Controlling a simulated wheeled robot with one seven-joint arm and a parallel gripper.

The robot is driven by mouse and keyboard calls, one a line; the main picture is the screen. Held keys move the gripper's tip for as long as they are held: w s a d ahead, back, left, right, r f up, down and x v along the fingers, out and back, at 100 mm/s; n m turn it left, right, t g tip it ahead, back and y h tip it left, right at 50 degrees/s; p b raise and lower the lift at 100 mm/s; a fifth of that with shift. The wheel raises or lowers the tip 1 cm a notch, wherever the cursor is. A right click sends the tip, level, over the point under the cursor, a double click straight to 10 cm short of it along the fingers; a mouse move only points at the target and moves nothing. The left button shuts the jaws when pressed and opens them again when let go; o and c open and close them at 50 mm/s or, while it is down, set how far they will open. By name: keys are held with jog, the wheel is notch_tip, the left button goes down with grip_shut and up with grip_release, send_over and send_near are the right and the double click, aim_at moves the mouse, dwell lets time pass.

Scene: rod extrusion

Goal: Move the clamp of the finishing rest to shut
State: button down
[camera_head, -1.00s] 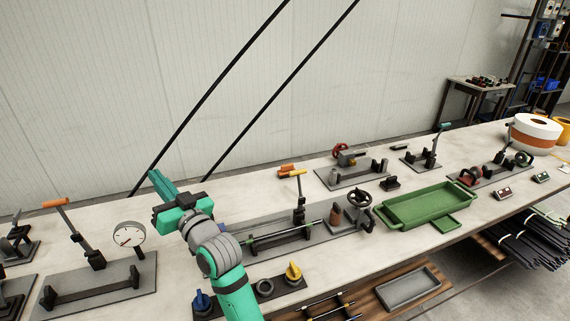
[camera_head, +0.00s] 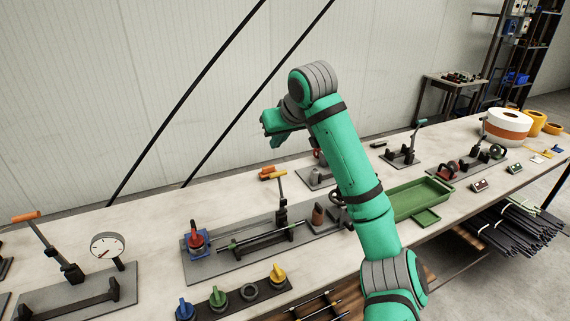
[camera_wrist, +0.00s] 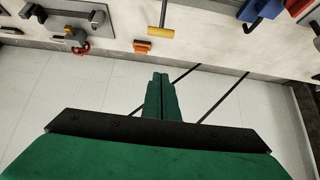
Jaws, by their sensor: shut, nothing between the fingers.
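Several upright lever clamps stand on the bench, and I cannot tell which belongs to the finishing rest. The middle clamp (camera_head: 282,200) has a yellow-orange T-handle and stands upright at a grey rest holding a thin rod (camera_head: 255,237). Its yellow handle (camera_wrist: 160,33) also shows at the top of the wrist view. A left clamp (camera_head: 50,245) has an orange handle and leans back beside a dial gauge (camera_head: 107,245). A right clamp (camera_head: 415,140) has a teal handle. My gripper (camera_head: 266,122) is shut and empty, raised above the back of the bench; its fingers (camera_wrist: 162,85) touch nothing.
A green tray (camera_head: 415,198) sits right of the middle fixture. A red knob (camera_head: 196,240) stands at its left end, and blue, green and yellow knobs (camera_head: 232,297) line the front. An orange block (camera_wrist: 142,46) lies behind. My arm hides part of the bench.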

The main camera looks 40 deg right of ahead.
jog(key=shift+w+d+f, duration=0.2)
jog(key=shift+w+f, duration=0.1)
jog(key=shift+f, duration=1.25)
jog(key=shift+w+d+f, duration=0.2)
jog(key=shift+w+f, duration=0.05)
jog(key=shift+f, duration=1.25)
jog(key=shift+w+d+f, duration=0.2)
jog(key=shift+w+f, duration=0.1)
jog(key=shift+f, duration=1.25)
